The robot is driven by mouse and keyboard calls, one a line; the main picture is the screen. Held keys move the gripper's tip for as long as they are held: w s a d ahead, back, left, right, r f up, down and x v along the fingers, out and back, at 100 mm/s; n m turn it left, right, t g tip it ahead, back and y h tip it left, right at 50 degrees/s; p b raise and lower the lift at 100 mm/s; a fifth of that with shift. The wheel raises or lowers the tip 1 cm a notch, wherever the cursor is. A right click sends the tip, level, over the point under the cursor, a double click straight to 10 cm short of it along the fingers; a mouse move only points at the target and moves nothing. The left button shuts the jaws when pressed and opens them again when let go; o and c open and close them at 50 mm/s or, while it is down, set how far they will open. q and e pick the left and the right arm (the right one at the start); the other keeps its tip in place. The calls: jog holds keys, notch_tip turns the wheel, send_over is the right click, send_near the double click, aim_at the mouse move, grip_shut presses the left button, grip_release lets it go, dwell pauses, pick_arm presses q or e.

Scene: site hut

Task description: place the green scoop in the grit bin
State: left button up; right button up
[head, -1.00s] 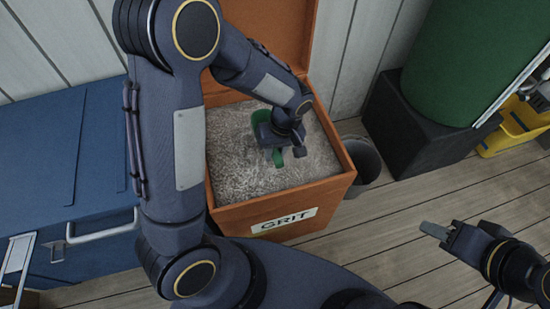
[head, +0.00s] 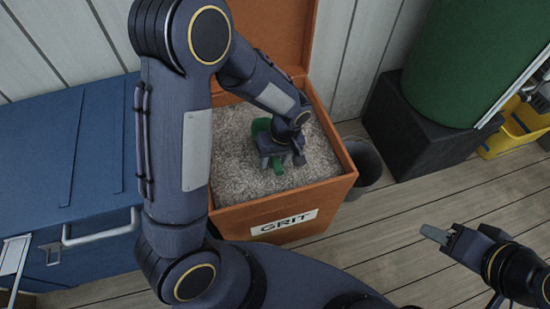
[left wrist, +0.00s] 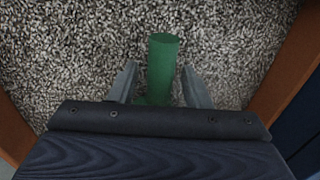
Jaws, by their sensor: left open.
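The green scoop (head: 262,126) is inside the grit bin, at the grit's surface, partly hidden by my left gripper. In the left wrist view its green handle (left wrist: 162,68) stands between the two fingers with a gap on each side. My left gripper (left wrist: 160,85) is open around the handle. In the head view my left gripper (head: 287,160) is low over the grit. The orange grit bin (head: 235,215) has its lid up and is full of grey grit. My right gripper (head: 437,235) is over the floor at the right; its finger gap is unclear.
A blue chest (head: 60,150) stands left of the bin. A dark bucket (head: 364,160) is close against the bin's right side. A green barrel (head: 455,60) on a black block (head: 410,130) and a yellow bucket (head: 515,130) stand further right. The plank floor in front is clear.

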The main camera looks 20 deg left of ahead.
pick_arm(q)
jog(key=shift+r, duration=0.35)
notch_tip(320, 180, up, 12)
jog(key=w+d+f+p, duration=0.1)
jog(key=d+p, duration=0.1)
jog(key=p, duration=0.2)
jog(key=s+a+r+m+t+h, duration=0.2)
jog(key=s+r, duration=0.3)
jog(key=s, duration=0.3)
jog(key=s+a+r+m+t+h, duration=0.3)
jog(key=s+a+r+t, duration=0.1)
jog(key=s, duration=0.5)
jog(key=shift+a+r+m+t, duration=0.4)
jog(key=shift+a+r, duration=0.05)
jog(key=shift+r, duration=0.8)
